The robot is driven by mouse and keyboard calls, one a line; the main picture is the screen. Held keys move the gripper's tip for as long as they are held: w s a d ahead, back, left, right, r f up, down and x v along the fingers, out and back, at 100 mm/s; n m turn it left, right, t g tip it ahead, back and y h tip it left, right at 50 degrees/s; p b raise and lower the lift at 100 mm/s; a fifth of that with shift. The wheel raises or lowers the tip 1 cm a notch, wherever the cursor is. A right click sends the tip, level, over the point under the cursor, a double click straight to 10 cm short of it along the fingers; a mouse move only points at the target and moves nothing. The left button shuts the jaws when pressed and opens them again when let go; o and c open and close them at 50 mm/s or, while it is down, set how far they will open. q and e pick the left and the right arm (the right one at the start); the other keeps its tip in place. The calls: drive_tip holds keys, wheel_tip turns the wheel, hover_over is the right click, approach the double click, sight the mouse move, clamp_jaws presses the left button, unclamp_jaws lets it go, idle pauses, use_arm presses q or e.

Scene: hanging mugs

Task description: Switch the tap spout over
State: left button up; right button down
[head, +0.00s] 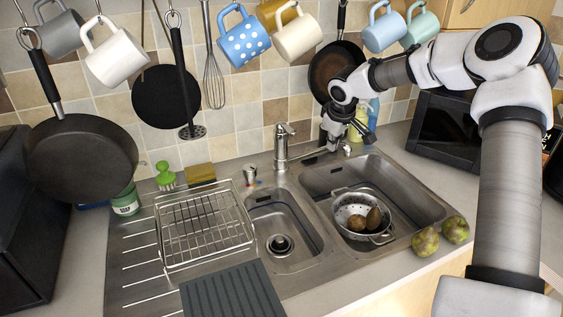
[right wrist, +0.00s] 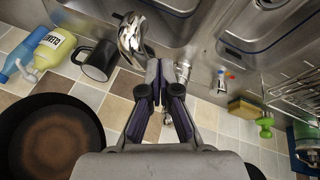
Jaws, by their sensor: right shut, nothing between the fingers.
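The chrome tap (head: 281,145) stands upright at the back of the sink. Its spout (head: 312,156) points right, towards the back edge of the right basin (head: 330,176). My right gripper (head: 334,146) reaches down by the spout's far end. Its fingers are shut with nothing between them; they also show in the right wrist view (right wrist: 158,68). I cannot tell whether they touch the spout. Part of the tap (right wrist: 183,70) shows just right of the fingers in the right wrist view. The left basin (head: 283,225) is empty. My left gripper is not in view.
A colander (head: 351,207) with potatoes sits in the right basin. A black mug (right wrist: 97,61) and a yellow bottle (right wrist: 54,47) stand near the gripper. Pans and mugs hang above. A wire rack (head: 205,228) is at left, and green fruits (head: 426,241) lie at right.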

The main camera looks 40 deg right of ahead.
wheel_tip(320, 180, up, 6)
drive_tip(key=d+p, duration=0.1)
drive_tip(key=p, duration=0.4)
idle(0.5)
drive_tip(key=shift+w, duration=0.15)
